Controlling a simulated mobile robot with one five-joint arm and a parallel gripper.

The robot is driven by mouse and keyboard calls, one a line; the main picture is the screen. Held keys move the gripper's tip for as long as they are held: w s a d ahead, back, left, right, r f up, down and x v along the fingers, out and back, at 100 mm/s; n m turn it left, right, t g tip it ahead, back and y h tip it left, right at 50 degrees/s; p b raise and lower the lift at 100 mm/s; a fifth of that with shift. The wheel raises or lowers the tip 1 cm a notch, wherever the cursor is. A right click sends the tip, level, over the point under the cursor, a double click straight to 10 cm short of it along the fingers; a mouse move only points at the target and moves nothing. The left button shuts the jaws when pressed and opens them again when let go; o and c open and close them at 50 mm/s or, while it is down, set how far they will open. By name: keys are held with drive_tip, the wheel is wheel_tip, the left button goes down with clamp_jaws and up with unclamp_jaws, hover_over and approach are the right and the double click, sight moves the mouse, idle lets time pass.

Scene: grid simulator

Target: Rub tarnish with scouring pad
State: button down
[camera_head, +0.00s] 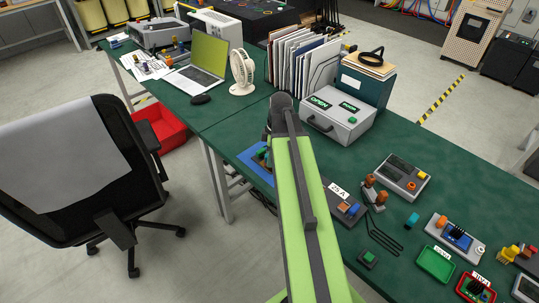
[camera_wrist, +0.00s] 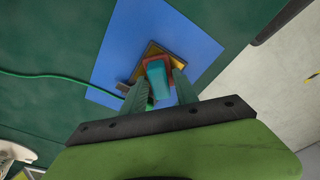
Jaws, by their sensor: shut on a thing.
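In the wrist view, my gripper (camera_wrist: 158,88) is shut on a small teal block with a reddish edge, which looks like the scouring pad (camera_wrist: 158,78). The pad is over a brass-coloured plate (camera_wrist: 150,49) on a blue mat (camera_wrist: 122,38). The pad and fingers cover part of the plate. I cannot tell whether the pad touches it, and no tarnish shows clearly. In the head view, the blue mat (camera_head: 250,165) lies near the table's left edge, partly behind my arm.
A green cable (camera_wrist: 60,74) runs to the mat area. On the green table (camera_head: 390,150), a grey box (camera_head: 340,125) stands behind my arm, and upright folders (camera_head: 290,60) stand farther back. Small devices and trays (camera_head: 435,262) lie to the right. An office chair (camera_head: 85,170) stands left.

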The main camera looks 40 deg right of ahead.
drive_tip(key=shift+s+d, duration=0.15)
drive_tip(key=shift+s, duration=0.55)
wheel_tip(320, 180, up, 9)
drive_tip(key=p, duration=0.9)
drive_tip(key=shift+w, duration=0.1)
wheel_tip(320, 180, up, 8)
drive_tip(key=p, duration=0.8)
